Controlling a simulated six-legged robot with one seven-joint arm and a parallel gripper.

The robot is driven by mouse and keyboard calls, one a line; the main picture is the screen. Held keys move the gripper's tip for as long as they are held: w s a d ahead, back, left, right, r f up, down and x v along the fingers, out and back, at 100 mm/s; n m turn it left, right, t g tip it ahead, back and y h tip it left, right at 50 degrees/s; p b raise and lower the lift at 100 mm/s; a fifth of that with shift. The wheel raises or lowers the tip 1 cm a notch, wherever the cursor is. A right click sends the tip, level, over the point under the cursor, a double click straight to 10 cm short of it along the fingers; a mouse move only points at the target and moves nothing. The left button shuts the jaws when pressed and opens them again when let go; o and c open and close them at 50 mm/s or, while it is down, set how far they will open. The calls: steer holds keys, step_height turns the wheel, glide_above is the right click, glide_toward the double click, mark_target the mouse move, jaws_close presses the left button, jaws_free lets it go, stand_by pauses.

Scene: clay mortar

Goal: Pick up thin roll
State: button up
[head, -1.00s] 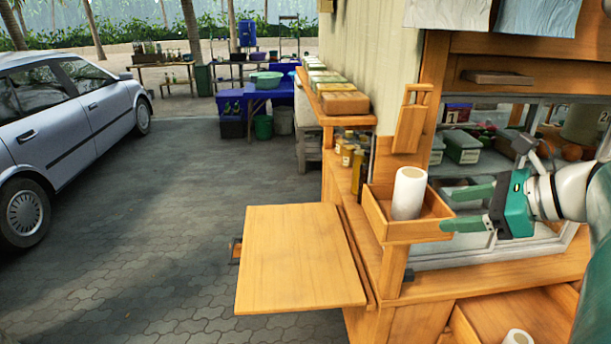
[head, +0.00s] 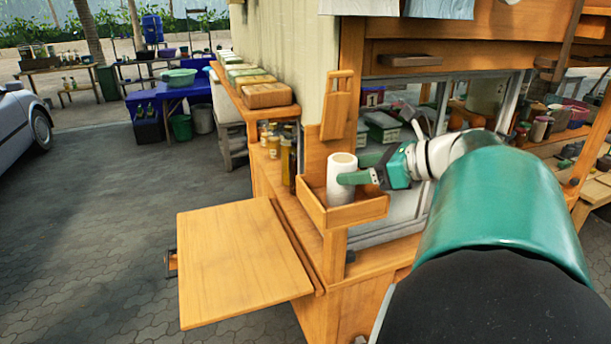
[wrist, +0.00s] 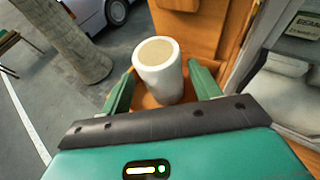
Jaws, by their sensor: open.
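A white thin roll (head: 341,180) stands upright in a small wooden tray (head: 352,212) at the corner of the wooden stall. My gripper (head: 352,168) is open at the roll, with one green finger in front of it in the head view. In the wrist view the roll (wrist: 159,72) stands between and a little beyond the two green fingers of my gripper (wrist: 160,84), one to each side. I cannot tell whether either finger touches it. The far finger is partly hidden behind the roll in the head view.
A wooden board (head: 241,258) sticks out at the lower left. Bottles (head: 287,163) stand on the ledge left of the tray. A wooden post with a hanging board (head: 338,105) rises behind the tray. A glass window (head: 425,100) is close behind my gripper.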

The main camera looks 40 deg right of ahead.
mark_target(336, 171)
steer(key=shift+x, duration=2.7)
steer(key=shift+f, duration=0.1)
steer(key=shift+c, duration=0.4)
steer(key=c, duration=0.6)
steer(key=shift+c, duration=0.2)
